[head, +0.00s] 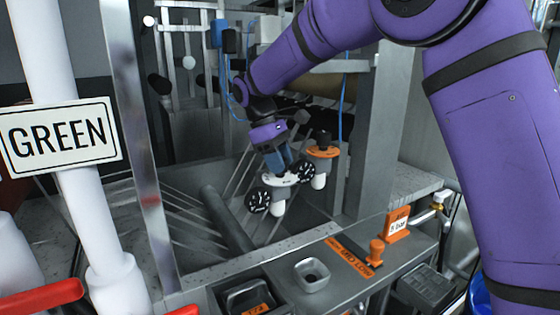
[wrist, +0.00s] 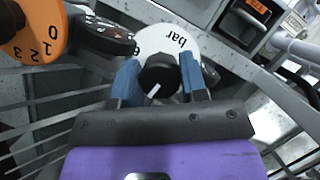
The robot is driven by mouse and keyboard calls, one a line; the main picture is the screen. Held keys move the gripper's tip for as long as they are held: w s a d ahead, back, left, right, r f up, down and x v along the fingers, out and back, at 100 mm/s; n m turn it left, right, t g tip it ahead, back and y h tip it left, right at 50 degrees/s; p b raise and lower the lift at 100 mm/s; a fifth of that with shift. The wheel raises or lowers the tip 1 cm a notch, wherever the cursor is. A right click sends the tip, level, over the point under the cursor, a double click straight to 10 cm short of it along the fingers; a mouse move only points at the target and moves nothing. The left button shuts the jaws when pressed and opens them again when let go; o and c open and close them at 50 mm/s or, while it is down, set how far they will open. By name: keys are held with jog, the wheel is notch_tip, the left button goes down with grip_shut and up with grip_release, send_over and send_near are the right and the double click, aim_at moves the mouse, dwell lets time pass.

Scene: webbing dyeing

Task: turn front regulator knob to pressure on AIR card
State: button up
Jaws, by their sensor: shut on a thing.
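The front regulator has a white dial plate (wrist: 165,40) with "bar" and part of a numeral showing; the rest of its scale is hidden. Its black knob (wrist: 160,72) has a white pointer line aimed at the lower left in the wrist view. My gripper (wrist: 158,80) is shut on this knob, with a blue finger on each side. In the head view my gripper (head: 278,160) hangs over the white regulator (head: 281,180) and hides its knob. The orange AIR card (head: 397,226) stands on the right of the bench and seems to read 5 bar, in small print.
A second regulator with an orange plate (head: 322,152) and black knob stands close behind; its plate (wrist: 30,35) shows 0 to 3 in the wrist view. Black round gauges (head: 258,200) flank the white regulator.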

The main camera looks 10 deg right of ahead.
jog(key=m, duration=0.2)
jog(key=m+g+y, duration=0.1)
jog(key=m, duration=0.2)
jog(key=shift+g+y, duration=0.3)
jog(key=shift+m+g+y, duration=0.3)
jog(key=shift+m+y, duration=0.5)
jog(key=shift+m, duration=1.7)
jog(key=o, duration=0.9)
jog(key=shift+r, duration=0.1)
jog(key=v, duration=1)
jog(key=shift+w+r, duration=0.25)
